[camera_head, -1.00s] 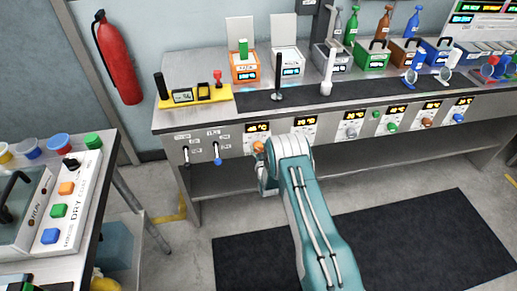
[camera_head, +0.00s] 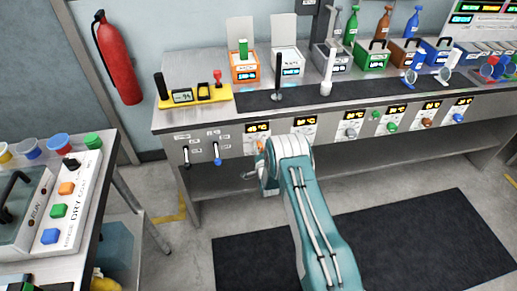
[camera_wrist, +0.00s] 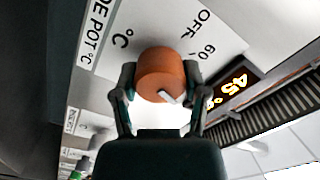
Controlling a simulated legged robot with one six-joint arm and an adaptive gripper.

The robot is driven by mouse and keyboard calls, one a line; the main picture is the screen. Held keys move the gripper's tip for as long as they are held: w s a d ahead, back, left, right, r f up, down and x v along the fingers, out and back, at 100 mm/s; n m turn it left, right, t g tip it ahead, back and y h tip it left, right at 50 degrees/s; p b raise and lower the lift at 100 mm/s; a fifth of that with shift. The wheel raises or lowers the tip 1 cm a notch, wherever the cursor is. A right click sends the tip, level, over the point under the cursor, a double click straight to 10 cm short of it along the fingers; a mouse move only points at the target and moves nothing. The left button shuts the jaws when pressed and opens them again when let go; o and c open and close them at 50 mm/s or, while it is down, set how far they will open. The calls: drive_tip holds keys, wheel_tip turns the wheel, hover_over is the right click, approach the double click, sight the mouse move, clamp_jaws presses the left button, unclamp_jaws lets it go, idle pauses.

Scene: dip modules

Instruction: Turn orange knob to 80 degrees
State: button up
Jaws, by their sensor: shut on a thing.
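The orange knob (camera_wrist: 162,76) is on a white panel labelled with "OFF", "60" and "°C" in the wrist view. My gripper (camera_wrist: 160,82) has one finger on each side of the knob and is shut on it. A white pointer mark shows at the knob's lower edge. The orange display (camera_wrist: 233,84) beside the panel appears to read 45 °C.
More knobs sit along the bench front to the right, including a green knob (camera_head: 391,127) and a blue knob (camera_head: 458,117). Two levers hang at the left, one with a blue tip (camera_head: 218,161). A dark mat (camera_head: 420,235) lies on the floor.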

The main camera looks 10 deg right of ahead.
drive_tip(key=shift+f+m, duration=0.15)
drive_tip(key=shift+m, duration=1.85)
drive_tip(key=shift+d, duration=0.1)
drive_tip(key=o, duration=1.1)
drive_tip(key=shift+o, duration=0.2)
drive_tip(key=s, duration=1.2)
